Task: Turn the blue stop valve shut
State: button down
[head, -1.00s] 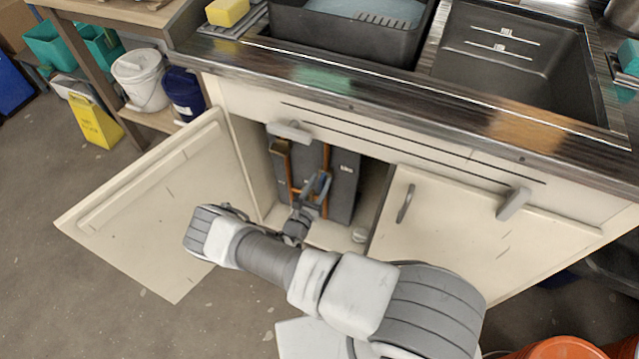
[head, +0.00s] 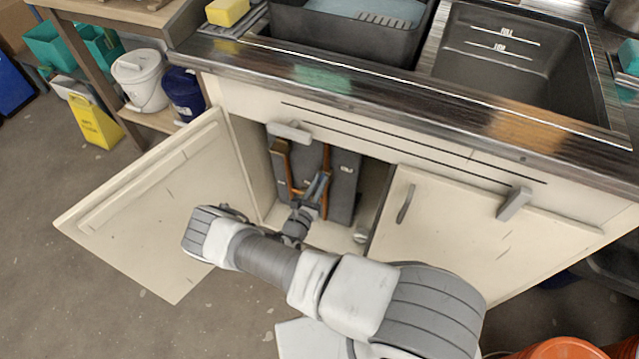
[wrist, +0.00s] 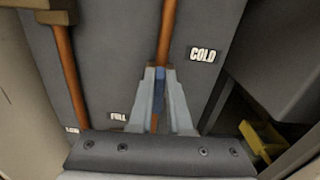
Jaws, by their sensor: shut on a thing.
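The blue stop valve's handle (wrist: 159,92) shows as a narrow blue strip between my fingers in the wrist view. It lies in line with the copper pipe (wrist: 167,30) marked COLD (wrist: 203,55). My gripper (wrist: 159,74) is shut on this handle, with one pale finger on each side. In the head view my gripper (head: 314,196) reaches into the open cabinet, and the handle is small and partly hidden there. The valve's body is mostly hidden behind the fingers.
A second copper pipe (wrist: 68,70) runs to the left against the grey back panel (head: 345,185). The open cabinet door (head: 150,205) stands left of my arm, and the closed door (head: 450,225) is to the right. The sink counter (head: 400,95) overhangs above.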

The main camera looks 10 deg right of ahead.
jog(key=shift+w+a+f+n+b, duration=0.3)
jog(key=shift+n+b, duration=1.05)
jog(key=shift+n, duration=1.5)
jog(key=shift+w+a+f+n+b, duration=0.1)
jog(key=shift+a+f+n+b, duration=0.25)
jog(key=shift+n+b, duration=1.8)
jog(key=shift+w+a+f+n+b, duration=0.2)
jog(key=shift+f+n+b, duration=0.35)
jog(key=shift+n, duration=3.05)
jog(key=c, duration=0.9)
grip_release()
jog(key=shift+o, duration=0.2)
jog(key=shift+a+r, duration=0.1)
jog(key=p+v, duration=0.3)
jog(key=v, duration=1.4)
jog(key=shift+s, duration=0.15)
